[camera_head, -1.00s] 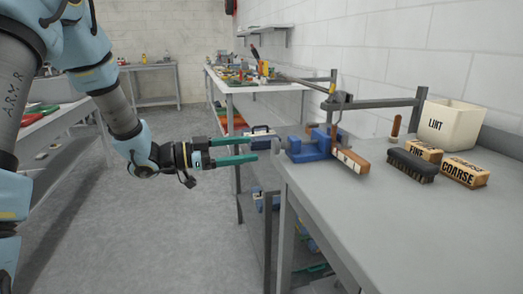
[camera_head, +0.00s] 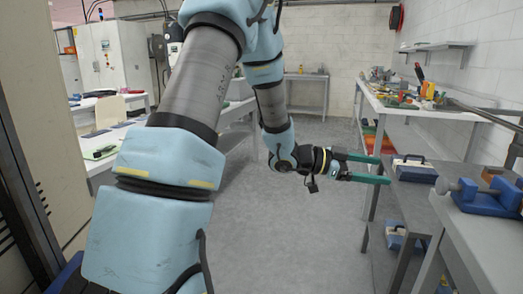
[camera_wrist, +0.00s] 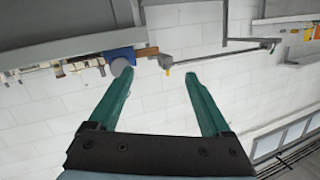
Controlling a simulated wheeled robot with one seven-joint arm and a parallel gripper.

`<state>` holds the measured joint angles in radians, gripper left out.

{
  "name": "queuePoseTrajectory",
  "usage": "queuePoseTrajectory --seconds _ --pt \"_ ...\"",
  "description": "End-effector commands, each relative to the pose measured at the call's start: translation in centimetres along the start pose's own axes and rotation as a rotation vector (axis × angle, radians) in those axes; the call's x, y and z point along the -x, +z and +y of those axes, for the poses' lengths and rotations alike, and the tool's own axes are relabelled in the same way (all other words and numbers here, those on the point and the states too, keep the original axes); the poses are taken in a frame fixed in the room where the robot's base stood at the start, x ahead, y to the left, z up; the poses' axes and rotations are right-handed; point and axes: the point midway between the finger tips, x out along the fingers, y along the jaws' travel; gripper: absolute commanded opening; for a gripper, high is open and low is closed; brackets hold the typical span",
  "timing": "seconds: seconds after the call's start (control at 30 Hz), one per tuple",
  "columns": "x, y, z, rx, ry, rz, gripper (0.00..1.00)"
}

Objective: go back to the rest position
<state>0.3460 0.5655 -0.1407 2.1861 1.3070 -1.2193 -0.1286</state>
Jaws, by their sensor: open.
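My gripper (camera_head: 388,169) is open and empty, its two green fingers pointing right in the head view. It is in the air over the aisle, left of the workbench and close to the blue case there. In the wrist view my gripper (camera_wrist: 157,78) has its fingers spread with only the white wall and bench items behind them. My arm reaches across the middle of the head view.
A blue vise (camera_head: 483,198) stands on the near right bench (camera_head: 500,243). A blue case (camera_head: 414,169) sits beyond my fingertips. A cluttered bench (camera_head: 440,114) stands at the back right. The grey floor (camera_head: 285,235) between the benches is clear.

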Motion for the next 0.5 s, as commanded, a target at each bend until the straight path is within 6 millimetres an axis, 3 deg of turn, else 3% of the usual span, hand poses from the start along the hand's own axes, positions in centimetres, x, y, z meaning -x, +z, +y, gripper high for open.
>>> queuePoseTrajectory --seconds 0.03,0.1,0.23,0.37,0.4,0.5 --pt "1.9 0.1 -2.5 0.010 -0.111 -0.098 0.82" --pt "5.2 1.5 -5.7 0.054 -0.276 -0.252 0.82" --pt "13.7 4.1 -9.0 0.198 -0.561 -0.532 0.82" --pt "23.0 5.8 -8.1 0.421 -0.797 -0.775 0.82" --pt "25.7 6.0 -7.0 0.504 -0.859 -0.842 0.82" --pt "31.3 6.2 -2.8 0.743 -0.981 -0.983 0.82"
